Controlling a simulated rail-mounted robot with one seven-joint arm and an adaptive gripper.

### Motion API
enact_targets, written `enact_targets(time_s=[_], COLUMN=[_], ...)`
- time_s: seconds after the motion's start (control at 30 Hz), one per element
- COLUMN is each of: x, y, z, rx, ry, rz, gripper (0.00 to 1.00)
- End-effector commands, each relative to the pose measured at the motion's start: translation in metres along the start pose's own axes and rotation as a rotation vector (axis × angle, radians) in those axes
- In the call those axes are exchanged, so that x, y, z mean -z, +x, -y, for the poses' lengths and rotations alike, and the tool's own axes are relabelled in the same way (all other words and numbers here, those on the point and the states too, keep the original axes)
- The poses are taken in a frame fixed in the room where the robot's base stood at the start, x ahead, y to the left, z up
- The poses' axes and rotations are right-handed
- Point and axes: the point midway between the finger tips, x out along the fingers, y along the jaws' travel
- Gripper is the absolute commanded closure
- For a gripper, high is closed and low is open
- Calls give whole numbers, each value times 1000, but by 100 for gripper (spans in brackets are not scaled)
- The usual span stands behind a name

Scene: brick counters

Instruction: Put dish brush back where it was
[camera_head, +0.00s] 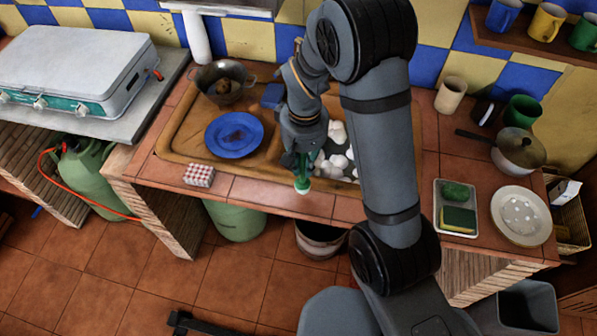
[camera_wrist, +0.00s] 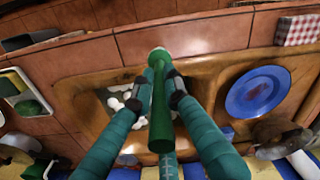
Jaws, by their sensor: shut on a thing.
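The dish brush (camera_head: 302,179) is green with a pale head. My gripper (camera_head: 299,160) is shut on it and holds it above the front edge of the sink, roughly over the counter's front tiles. In the wrist view the green handle (camera_wrist: 160,122) runs between my gripper's fingers (camera_wrist: 160,88), with the pale head at the far end, toward the tiled edge. A light tray (camera_head: 438,200) stands on the counter to the right, holding a green scrubber (camera_head: 455,192) and a yellow-green sponge (camera_head: 458,219). My arm hides part of the sink's right side.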

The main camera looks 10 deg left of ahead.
Motion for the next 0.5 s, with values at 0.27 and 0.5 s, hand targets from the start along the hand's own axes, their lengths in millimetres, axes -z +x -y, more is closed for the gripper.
enact_targets(time_s=[0.27, 0.5], x=[4, 4], y=[20, 46], z=[9, 8], rx=[0, 0], ry=[1, 2], rz=[5, 1], gripper=[100, 100])
